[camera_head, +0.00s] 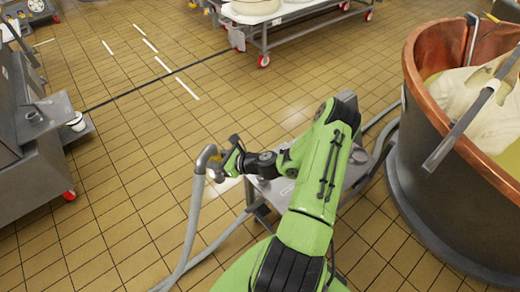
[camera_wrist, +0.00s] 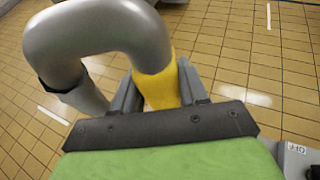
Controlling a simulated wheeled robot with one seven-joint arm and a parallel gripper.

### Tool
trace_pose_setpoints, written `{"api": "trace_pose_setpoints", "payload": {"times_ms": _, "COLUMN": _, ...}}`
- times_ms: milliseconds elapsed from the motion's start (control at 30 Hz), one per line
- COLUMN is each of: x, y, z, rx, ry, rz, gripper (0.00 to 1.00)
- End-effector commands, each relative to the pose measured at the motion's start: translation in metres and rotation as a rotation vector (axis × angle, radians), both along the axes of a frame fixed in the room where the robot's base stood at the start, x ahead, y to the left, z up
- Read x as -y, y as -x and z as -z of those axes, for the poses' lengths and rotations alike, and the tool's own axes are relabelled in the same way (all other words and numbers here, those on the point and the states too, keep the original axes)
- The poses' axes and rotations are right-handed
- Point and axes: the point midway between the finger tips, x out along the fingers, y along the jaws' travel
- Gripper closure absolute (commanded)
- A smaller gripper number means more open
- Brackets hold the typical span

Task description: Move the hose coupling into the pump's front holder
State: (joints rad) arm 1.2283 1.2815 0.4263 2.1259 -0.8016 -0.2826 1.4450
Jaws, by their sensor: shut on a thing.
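The hose coupling shows in the wrist view as a yellow sleeve (camera_wrist: 157,88) at the end of a thick grey hose (camera_wrist: 95,35). My gripper (camera_wrist: 160,92) is shut on this yellow part, with one dark finger on each side. In the head view my gripper (camera_head: 219,165) is left of centre, above the floor, and the grey hose (camera_head: 192,220) arches from it and hangs down to the floor. A grey metal unit (camera_head: 270,192), perhaps the pump, stands beneath and right of my gripper, partly hidden by my arm. I cannot make out its front holder.
A large copper vat (camera_head: 440,170) stands at the right, with a hose on the floor beside it. A grey machine (camera_head: 40,150) with a small shelf stands at the left. A wheeled white table (camera_head: 285,25) is at the back. Tiled floor between them is clear.

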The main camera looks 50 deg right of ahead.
Motion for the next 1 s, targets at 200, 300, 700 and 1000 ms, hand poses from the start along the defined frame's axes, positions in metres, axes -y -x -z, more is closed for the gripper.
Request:
{"api": "trace_pose_setpoints", "payload": {"times_ms": 200, "x": 0.095, "y": 0.001, "z": 0.040, "rx": 0.005, "ry": 0.000, "rz": 0.349, "gripper": 0.94}}
{"api": "trace_pose_setpoints", "payload": {"times_ms": 300, "x": 0.136, "y": 0.009, "z": 0.052, "rx": 0.005, "ry": 0.000, "rz": 0.497, "gripper": 0.94}}
{"api": "trace_pose_setpoints", "payload": {"times_ms": 700, "x": 0.197, "y": 0.029, "z": 0.066, "rx": 0.005, "ry": -0.003, "rz": 0.728, "gripper": 0.94}}
{"api": "trace_pose_setpoints", "payload": {"times_ms": 1000, "x": 0.196, "y": 0.028, "z": 0.093, "rx": 0.004, "ry": -0.003, "rz": 0.724, "gripper": 0.94}}
